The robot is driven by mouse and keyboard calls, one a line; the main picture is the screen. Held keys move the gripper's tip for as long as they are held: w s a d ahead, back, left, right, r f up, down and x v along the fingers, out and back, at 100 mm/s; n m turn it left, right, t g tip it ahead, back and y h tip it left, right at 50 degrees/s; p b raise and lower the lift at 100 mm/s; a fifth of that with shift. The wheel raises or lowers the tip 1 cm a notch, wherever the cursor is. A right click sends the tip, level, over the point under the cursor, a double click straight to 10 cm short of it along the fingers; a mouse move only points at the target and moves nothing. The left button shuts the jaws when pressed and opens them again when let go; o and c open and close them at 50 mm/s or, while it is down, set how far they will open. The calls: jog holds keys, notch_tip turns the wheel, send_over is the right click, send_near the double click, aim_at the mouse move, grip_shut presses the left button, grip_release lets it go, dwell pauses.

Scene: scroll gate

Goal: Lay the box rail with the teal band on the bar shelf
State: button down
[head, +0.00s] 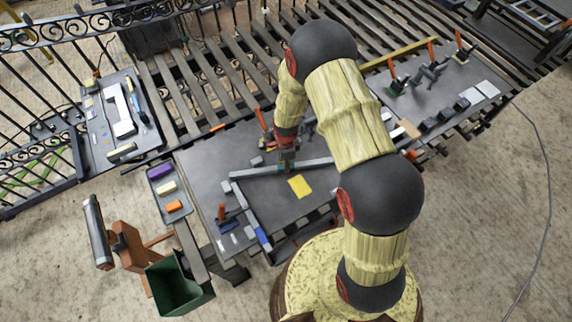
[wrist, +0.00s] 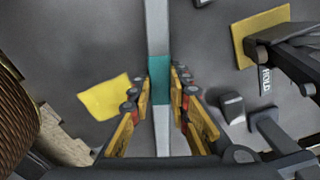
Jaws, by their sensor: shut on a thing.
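The box rail (head: 252,172) is a long pale grey bar lying crosswise over the dark table. Its teal band (wrist: 159,78) shows between the fingers in the wrist view. My gripper (head: 286,166) is shut on the rail at the band, one finger on each side; it also shows in the wrist view (wrist: 159,88). I cannot tell whether the rail touches the tabletop or hangs just above it. Long dark parallel bars (head: 178,95) run behind the table; I cannot tell for sure whether these are the bar shelf.
A yellow sheet (head: 300,186) lies flat near the rail. Orange-handled clamps (head: 263,122) stand at the table's back edge. A tray (head: 160,190) of coloured blocks and a green bin (head: 178,285) are at the left. More clamps and dark blocks (head: 447,113) occupy the right table.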

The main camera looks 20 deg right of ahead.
jog(key=shift+f, duration=0.15)
jog(key=c, duration=1.7)
grip_release()
jog(key=shift+o, duration=0.2)
